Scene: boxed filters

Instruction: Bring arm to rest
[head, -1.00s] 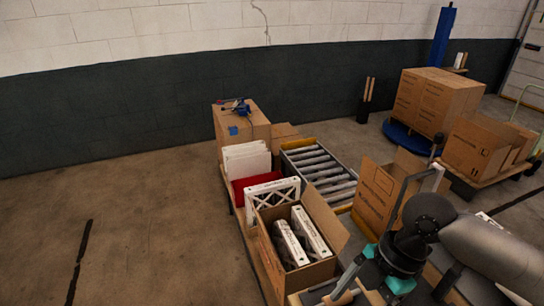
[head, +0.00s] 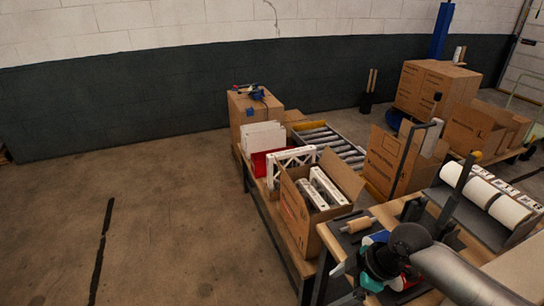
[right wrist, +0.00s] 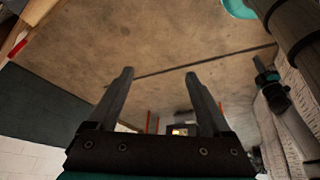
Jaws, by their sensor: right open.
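My right arm comes in from the lower right in the head view, bent beside the workbench (head: 385,212). In the right wrist view the right gripper (right wrist: 160,74) is open, with its two dark fingers apart and nothing between them. Bare floor and distant background lie beyond the fingers. An open cardboard box (head: 296,212) holds two white filters (head: 327,186) on the bench, left of and beyond my right arm. My left gripper is in neither view.
A white lattice-framed filter (head: 291,160) stands behind the open box, near a red bin (head: 259,164) with white panels. A roller conveyor (head: 335,142) runs behind. White rolls (head: 478,192) lie on the right. Floor (head: 170,220) to the left is clear.

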